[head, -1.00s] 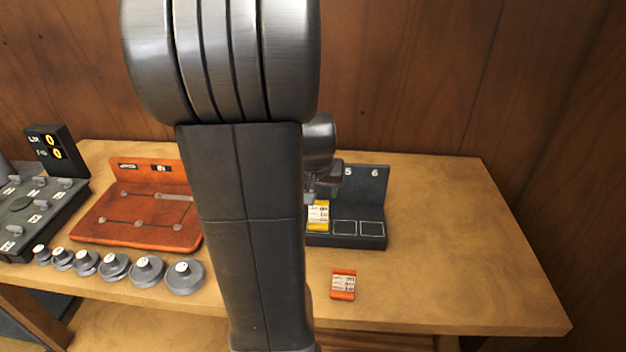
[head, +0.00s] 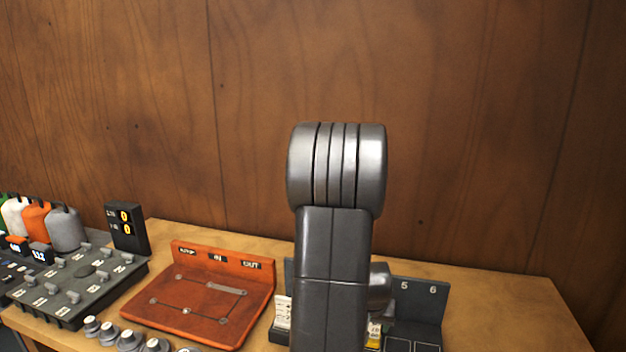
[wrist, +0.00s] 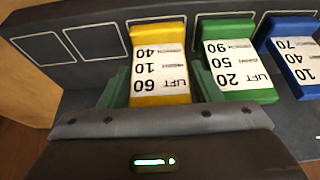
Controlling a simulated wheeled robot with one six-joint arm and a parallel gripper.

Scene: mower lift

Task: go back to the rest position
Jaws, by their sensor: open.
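My gripper (wrist: 160,88) is open in the wrist view, with one dark green finger on each side of the yellow card (wrist: 160,68). The card sits in a slot of the dark card rack (wrist: 85,70); I cannot tell whether the fingers touch it. In the head view my arm stands in front of the rack (head: 418,308) and hides the gripper. Only a sliver of the yellow card (head: 374,336) shows there beside my arm.
A green card (wrist: 238,62) and a blue card (wrist: 300,60) stand right of the yellow one. Left of my arm are an orange-red board (head: 200,295), several grey knobs (head: 128,340) and a dark switch panel (head: 75,290). A wooden wall (head: 450,120) rises behind the table.

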